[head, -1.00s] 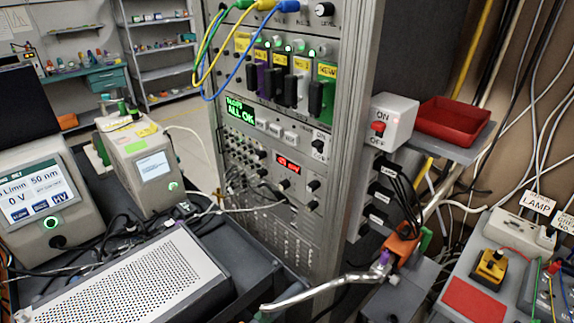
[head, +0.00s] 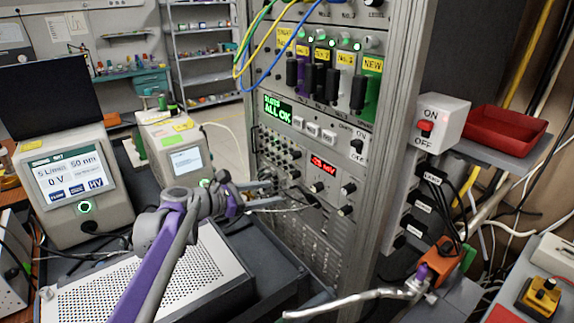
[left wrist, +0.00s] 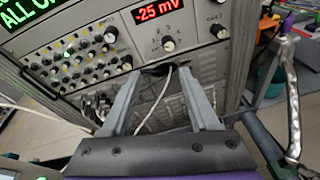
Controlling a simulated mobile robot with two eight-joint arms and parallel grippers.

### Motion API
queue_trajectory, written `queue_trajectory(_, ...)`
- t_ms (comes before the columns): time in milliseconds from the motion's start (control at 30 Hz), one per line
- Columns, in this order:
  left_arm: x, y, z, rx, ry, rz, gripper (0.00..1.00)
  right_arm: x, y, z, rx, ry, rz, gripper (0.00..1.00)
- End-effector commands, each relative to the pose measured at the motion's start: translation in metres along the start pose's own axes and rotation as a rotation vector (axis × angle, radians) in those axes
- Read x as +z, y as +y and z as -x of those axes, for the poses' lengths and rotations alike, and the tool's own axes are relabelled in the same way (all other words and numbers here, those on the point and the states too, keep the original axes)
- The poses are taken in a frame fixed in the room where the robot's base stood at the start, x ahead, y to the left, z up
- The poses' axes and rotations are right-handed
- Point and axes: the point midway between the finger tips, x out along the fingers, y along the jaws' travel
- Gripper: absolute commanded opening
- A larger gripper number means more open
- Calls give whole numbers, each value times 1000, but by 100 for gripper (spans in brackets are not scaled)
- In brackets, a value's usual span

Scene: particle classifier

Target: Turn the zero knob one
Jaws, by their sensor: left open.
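The electrometer panel with a red display (head: 325,164) sits low in the rack; in the left wrist view the display (left wrist: 157,10) reads -25 mV. In the head view, small dark knobs (head: 317,187) (head: 348,188) show near the display. I cannot read which is labelled zero. My left gripper (head: 277,193) is open and empty in front of the panel; in the left wrist view its fingertips (left wrist: 160,73) are just below the dial knob. My right gripper is not in view.
Cables hang between the fingers and the lower panel. A perforated white box (head: 205,255) lies under my left arm. A red tray (head: 508,132) is beyond the ON/OFF switch box (head: 439,118).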

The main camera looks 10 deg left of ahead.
Motion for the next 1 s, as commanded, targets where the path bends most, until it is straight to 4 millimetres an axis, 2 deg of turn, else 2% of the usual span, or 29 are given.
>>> queue_trajectory(33, -1, 22, -4, 21, -56, 95, 61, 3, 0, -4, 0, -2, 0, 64)
queue_trajectory(100, 3, 46, -5, 42, -129, 214, 61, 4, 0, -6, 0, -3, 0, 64)
queue_trajectory(233, 7, 71, -4, 58, -216, 346, 61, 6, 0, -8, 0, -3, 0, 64)
queue_trajectory(367, 10, 79, -9, 60, -243, 385, 61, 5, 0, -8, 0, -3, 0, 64)
queue_trajectory(467, 14, 80, -20, 58, -243, 385, 61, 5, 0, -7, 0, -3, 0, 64)
queue_trajectory(800, 28, 85, -82, 58, -241, 383, 61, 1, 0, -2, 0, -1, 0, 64)
queue_trajectory(1000, 33, 88, -103, 59, -241, 381, 61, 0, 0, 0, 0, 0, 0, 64)
